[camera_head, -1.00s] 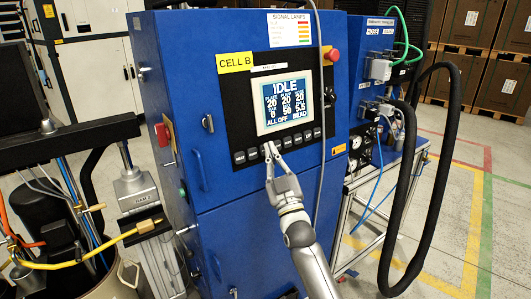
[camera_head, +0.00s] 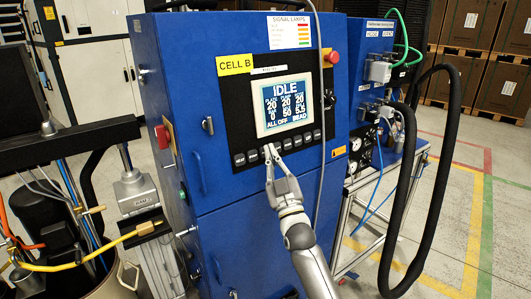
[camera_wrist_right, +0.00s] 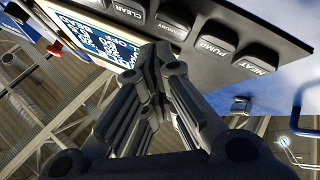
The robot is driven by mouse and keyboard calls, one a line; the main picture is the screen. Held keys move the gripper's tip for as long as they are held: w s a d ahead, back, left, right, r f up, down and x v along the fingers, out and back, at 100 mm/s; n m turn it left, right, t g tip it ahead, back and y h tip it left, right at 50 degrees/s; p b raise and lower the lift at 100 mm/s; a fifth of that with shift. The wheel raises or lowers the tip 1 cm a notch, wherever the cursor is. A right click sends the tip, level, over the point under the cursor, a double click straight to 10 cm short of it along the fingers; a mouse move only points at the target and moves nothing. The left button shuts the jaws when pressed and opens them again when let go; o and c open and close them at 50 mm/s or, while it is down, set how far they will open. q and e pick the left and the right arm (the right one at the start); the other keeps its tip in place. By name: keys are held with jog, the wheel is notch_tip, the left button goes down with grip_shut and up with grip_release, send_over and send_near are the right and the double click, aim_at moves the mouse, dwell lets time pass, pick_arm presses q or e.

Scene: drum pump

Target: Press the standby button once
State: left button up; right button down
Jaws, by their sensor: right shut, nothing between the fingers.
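The blue cabinet marked CELL B has a black panel with a screen (camera_head: 284,103) reading IDLE and a row of dark buttons below it. In the right wrist view the buttons CLEAR (camera_wrist_right: 129,11), PUMP (camera_wrist_right: 213,46) and HEAT (camera_wrist_right: 256,63) show. The standby button (camera_wrist_right: 173,27) lies between CLEAR and PUMP, its label hard to read. My right gripper (camera_head: 268,149) is shut and empty, its fingertips at the button row, covering the third button from the left. I cannot tell whether they touch it. My left gripper is not in view.
A red knob (camera_head: 332,56) sits at the panel's upper right. A grey cable (camera_head: 319,150) hangs down the cabinet front, right of my right gripper. A thick black hose (camera_head: 445,160) loops at the right. Drum equipment (camera_head: 60,230) stands at the left.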

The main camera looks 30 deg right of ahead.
jog(key=shift+w, duration=0.2)
jog(key=shift+w, duration=0.25)
jog(key=shift+w+f+b, duration=0.1)
jog(key=shift+w+b, duration=0.25)
jog(key=shift+w, duration=0.05)
dwell(0.9)
jog(key=shift+s, duration=0.1)
jog(key=shift+s+p, duration=0.55)
jog(key=shift+s, duration=0.2)
